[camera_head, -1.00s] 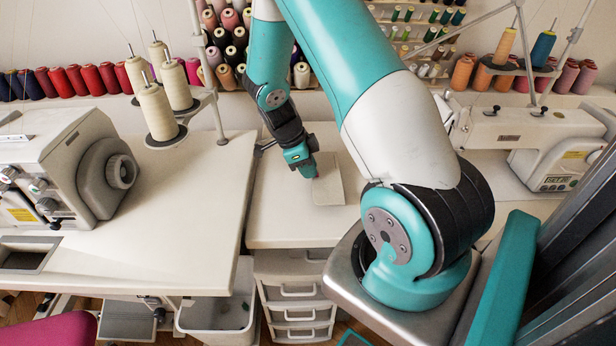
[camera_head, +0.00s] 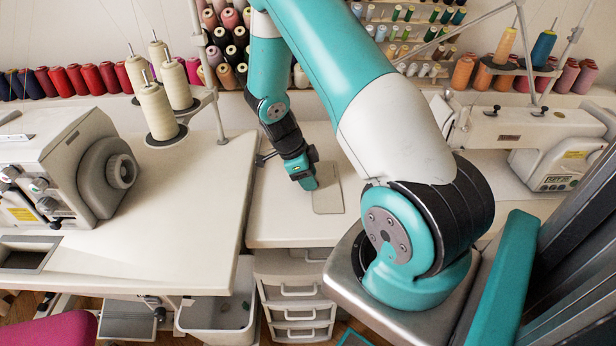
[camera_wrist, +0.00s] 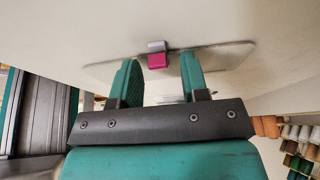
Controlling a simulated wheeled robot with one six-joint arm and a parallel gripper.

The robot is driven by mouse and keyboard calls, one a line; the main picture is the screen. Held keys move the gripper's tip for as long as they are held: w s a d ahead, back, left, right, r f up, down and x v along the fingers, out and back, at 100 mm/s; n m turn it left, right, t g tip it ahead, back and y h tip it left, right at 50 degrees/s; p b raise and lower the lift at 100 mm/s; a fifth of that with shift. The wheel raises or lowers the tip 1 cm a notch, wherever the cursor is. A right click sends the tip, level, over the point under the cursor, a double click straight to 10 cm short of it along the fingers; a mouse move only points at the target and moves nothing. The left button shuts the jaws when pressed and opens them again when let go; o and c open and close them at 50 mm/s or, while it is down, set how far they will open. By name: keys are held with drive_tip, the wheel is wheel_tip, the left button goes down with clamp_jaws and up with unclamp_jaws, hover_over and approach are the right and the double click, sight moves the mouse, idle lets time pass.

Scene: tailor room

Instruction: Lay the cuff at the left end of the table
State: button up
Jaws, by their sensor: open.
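A flat, pale grey-beige rectangular piece, which looks like the cuff (camera_head: 330,199), lies on the white table (camera_head: 285,228) in the middle of the head view. My gripper (camera_head: 308,185) is low over its left side, pointing down. In the wrist view the pale piece (camera_wrist: 225,55) spreads behind both fingers. A small magenta and grey block (camera_wrist: 157,60) shows between the open fingers of my gripper (camera_wrist: 159,72), apart from both. The block is hidden in the head view. I cannot tell whether it is joined to the pale piece.
A left table bears a sewing machine (camera_head: 70,165) and cream thread cones (camera_head: 158,110). Another sewing machine (camera_head: 540,135) stands at the right. Thread spools line the wall behind. White drawers (camera_head: 298,290) are under the middle table. Bare tabletop lies in front of the pale piece.

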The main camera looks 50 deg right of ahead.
drive_tip(key=w+a+r+n+t, duration=0.1)
drive_tip(key=w+a+r+n, duration=0.2)
drive_tip(key=r, duration=0.4)
drive_tip(key=w+a+r+n, duration=0.1)
drive_tip(key=a+r+n, duration=0.1)
drive_tip(key=a+r, duration=0.5)
drive_tip(key=s+a+r+n+t+y, duration=0.1)
drive_tip(key=s+a+r+n+y, duration=0.1)
drive_tip(key=s+a+r+n, duration=0.3)
drive_tip(key=s+a+r+n+y+p, duration=0.1)
drive_tip(key=s+a+r+n, duration=0.4)
drive_tip(key=a+n, duration=0.5)
drive_tip(key=s+a+r+n+t+y+p, duration=0.1)
drive_tip(key=s+a+r+n+y, duration=0.3)
drive_tip(key=n, duration=1.1)
drive_tip(key=shift+s+a+r+t, duration=0.3)
drive_tip(key=shift+s+a+r, duration=0.8)
drive_tip(key=shift+s+a, duration=1.15)
drive_tip(key=shift+w, duration=0.1)
